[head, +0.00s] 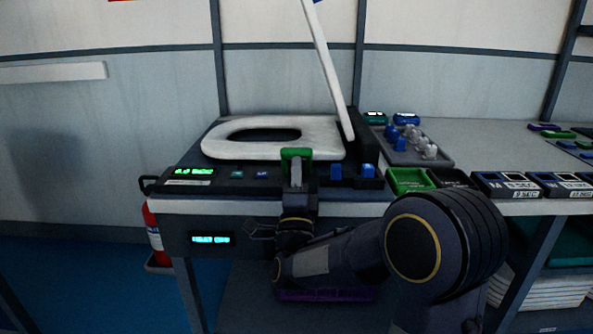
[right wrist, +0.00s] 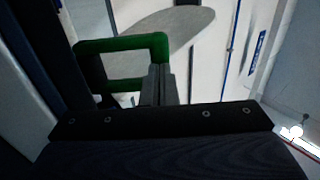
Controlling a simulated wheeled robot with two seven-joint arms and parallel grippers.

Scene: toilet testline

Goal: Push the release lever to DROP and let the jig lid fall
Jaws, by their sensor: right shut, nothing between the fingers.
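The jig lid (head: 322,65) is a white panel standing raised and tilted at the right side of the white seat ring (head: 222,146) on the dark jig. A green loop-shaped handle (head: 297,152) stands at the jig's front edge; it also shows in the right wrist view (right wrist: 122,45). I cannot read a DROP mark on it or tell for sure that it is the release lever. My right gripper (head: 296,174) is shut and empty, its fingertips (right wrist: 160,72) at the green handle; I cannot tell whether they touch. My left gripper is out of view.
Two blue knobs (head: 368,171) sit on the jig's front right of my gripper. A grey tray (head: 436,160) of blue and grey parts stands at the right, with labelled dark boxes (head: 510,184) along the bench front. A red extinguisher (head: 153,232) stands at the left.

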